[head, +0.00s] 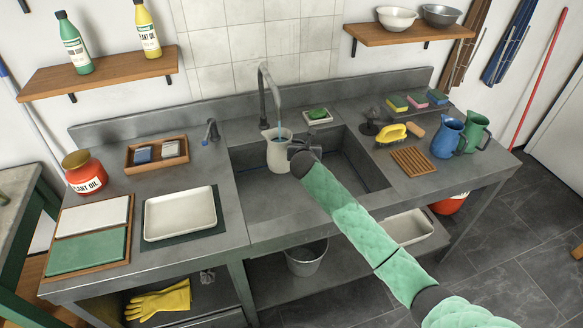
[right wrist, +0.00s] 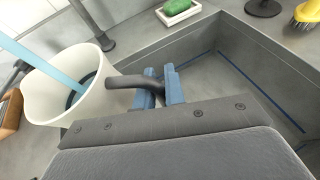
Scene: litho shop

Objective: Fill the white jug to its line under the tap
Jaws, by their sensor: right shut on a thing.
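The white jug (head: 279,152) is upright under the tap (head: 266,97), in or just above the sink basin (head: 345,165). A blue stream of water (head: 279,127) runs from the spout into the jug's mouth. My right gripper (head: 300,150) is at the jug's right side. In the right wrist view its blue fingers (right wrist: 164,86) are shut on the dark handle of the jug (right wrist: 62,112). The stream enters the jug there too, and a dark line or ring shows inside; the water level is unclear. My left gripper is not in view.
The tap lever (head: 211,131) stands left of the basin. A green soap (head: 318,114) lies in a dish behind it. A white tray (head: 180,214) lies on the left counter.

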